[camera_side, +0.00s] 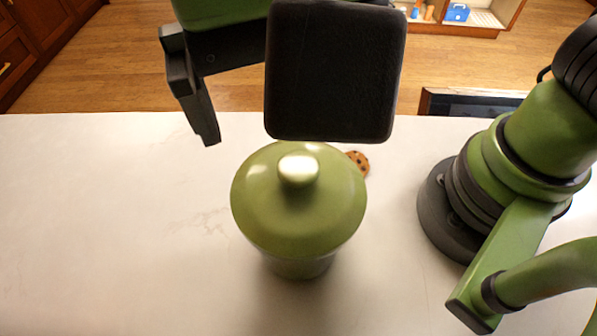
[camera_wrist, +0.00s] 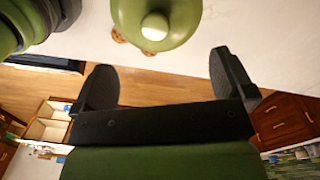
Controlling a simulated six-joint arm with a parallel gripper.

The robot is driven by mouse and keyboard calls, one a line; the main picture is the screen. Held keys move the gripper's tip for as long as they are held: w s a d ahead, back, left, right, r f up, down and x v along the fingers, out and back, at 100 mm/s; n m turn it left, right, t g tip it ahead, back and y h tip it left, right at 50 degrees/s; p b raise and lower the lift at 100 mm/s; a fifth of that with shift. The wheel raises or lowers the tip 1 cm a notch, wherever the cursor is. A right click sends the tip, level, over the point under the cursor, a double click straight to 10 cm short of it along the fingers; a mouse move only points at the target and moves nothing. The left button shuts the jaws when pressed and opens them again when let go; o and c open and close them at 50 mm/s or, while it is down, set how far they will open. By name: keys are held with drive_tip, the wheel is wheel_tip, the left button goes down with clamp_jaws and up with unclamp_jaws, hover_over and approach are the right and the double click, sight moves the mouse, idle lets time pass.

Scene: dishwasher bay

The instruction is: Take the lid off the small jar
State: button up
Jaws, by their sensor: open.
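The small jar (camera_side: 298,266) is green and stands upright on the pale counter. Its green domed lid (camera_side: 262,205), with a round pale knob (camera_side: 298,169), sits on top and covers the mouth. In the wrist view the lid (camera_wrist: 182,25) and knob (camera_wrist: 154,27) show at the top edge, beyond my fingertips. My gripper (camera_wrist: 164,70) is open and empty, its two black fingers spread apart, touching neither lid nor knob. In the side view one black finger (camera_side: 203,118) hangs above and behind the jar, to its left. A large black block hides the other finger there.
A chocolate-chip cookie (camera_side: 358,163) lies on the counter (camera_side: 110,220) just behind the jar; the wrist view shows two cookies (camera_wrist: 118,36) beside it. The counter left of the jar is clear. Wooden cabinets and an open shelf stand beyond the counter edge.

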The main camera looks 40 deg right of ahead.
sight(296, 164)
drive_tip(key=f, duration=0.9)
drive_tip(key=shift+s+d+f, duration=0.2)
drive_tip(key=shift+d, duration=0.1)
drive_tip(key=c, duration=1.1)
drive_tip(key=shift+o, duration=0.2)
